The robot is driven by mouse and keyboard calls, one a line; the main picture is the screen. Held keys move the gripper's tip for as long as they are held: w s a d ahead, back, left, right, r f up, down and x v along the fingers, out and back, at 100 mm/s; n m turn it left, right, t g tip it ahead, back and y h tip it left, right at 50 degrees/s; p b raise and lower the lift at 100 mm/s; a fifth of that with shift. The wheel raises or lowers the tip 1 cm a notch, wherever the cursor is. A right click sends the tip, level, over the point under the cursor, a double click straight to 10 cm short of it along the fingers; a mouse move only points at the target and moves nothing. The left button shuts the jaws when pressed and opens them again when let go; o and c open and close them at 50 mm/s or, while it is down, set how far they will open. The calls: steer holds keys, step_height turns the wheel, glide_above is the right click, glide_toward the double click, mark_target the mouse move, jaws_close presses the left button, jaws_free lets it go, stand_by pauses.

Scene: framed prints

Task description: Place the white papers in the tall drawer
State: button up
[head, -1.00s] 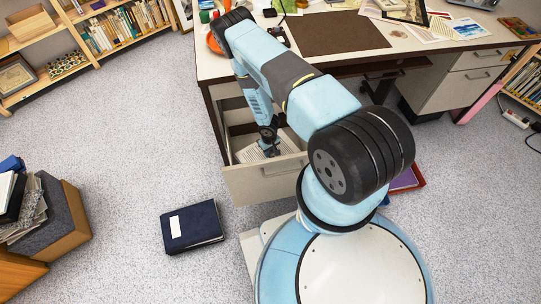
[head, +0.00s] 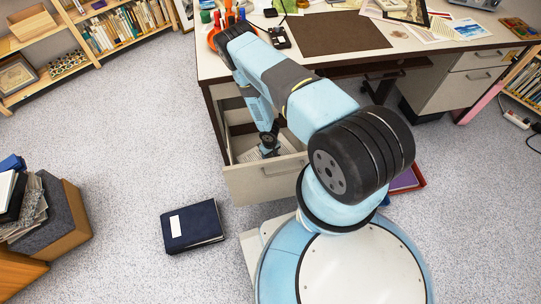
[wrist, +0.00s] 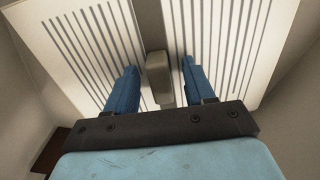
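White papers with dark lines lie inside the open drawer of the desk. One white paper (wrist: 85,50) is left of centre in the wrist view, and another (wrist: 225,45) is on the right. They also show as pale sheets (head: 249,155) in the head view, partly hidden by my arm. The tall drawer (head: 262,181) is pulled out, its front panel facing me. My gripper (wrist: 160,66) is open, its blue fingers apart, reaching down inside the drawer over the papers. A small grey-beige block (wrist: 159,78) shows between the fingers; I cannot tell what it is.
The desk top (head: 440,55) above the drawer holds a brown mat (head: 343,33), prints and pens. A dark blue binder (head: 191,226) lies on the floor left of my base. A red-edged item (head: 405,181) lies under the desk.

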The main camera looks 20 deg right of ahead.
steer(key=shift+r, duration=0.1)
step_height(320, 180, up, 12)
stand_by(0.8)
steer(key=shift+c, duration=0.3)
stand_by(0.9)
